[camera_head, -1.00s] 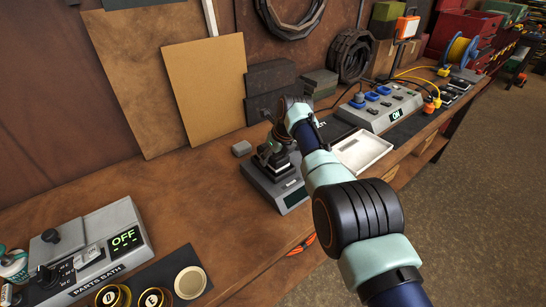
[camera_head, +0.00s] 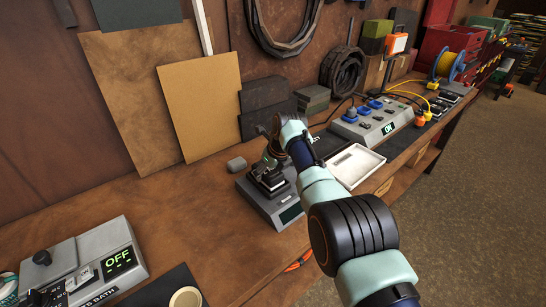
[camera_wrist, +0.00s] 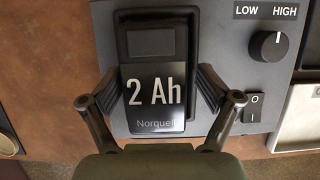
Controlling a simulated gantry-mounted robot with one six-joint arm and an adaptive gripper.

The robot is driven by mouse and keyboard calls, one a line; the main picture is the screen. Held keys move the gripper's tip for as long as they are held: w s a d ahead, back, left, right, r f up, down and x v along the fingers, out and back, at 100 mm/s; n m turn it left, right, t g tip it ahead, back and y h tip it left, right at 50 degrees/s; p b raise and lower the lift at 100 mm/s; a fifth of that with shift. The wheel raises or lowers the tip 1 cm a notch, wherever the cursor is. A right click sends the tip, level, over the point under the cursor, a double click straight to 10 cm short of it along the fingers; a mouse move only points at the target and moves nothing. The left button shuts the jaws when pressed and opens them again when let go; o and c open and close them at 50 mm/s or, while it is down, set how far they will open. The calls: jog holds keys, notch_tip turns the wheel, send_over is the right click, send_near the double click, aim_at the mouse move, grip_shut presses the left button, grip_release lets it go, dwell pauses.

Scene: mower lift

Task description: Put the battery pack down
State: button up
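The battery pack (camera_wrist: 157,75) is black and grey, labelled "2 Ah" and "Norquell". It is over the dark top of a grey device (camera_wrist: 225,50) with a LOW/HIGH knob and a rocker switch. In the head view the pack (camera_head: 270,180) sits low on this device (camera_head: 281,212); whether it bears fully on it is hard to tell. My gripper (camera_wrist: 158,82) reaches down over the pack, with one finger against each side edge. It looks shut on the pack. In the head view my arm and wrist hide part of the gripper and pack.
A white tray (camera_head: 352,168) lies right of the device, with a grey power panel (camera_head: 372,122) reading ON behind it. The parts bath unit (camera_head: 95,262) reads OFF at front left. Bare bench lies between it and the device.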

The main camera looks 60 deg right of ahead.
jog(key=shift+r+p, duration=0.9)
jog(key=shift+p, duration=0.15)
jog(key=p+v, duration=0.2)
jog(key=p, duration=0.6)
jog(key=shift+s+a+r, duration=0.1)
jog(key=shift+a+r, duration=0.05)
jog(key=p+v, duration=0.3)
jog(key=v, duration=0.5)
jog(key=shift+s, duration=0.15)
jog(key=shift+a, duration=0.1)
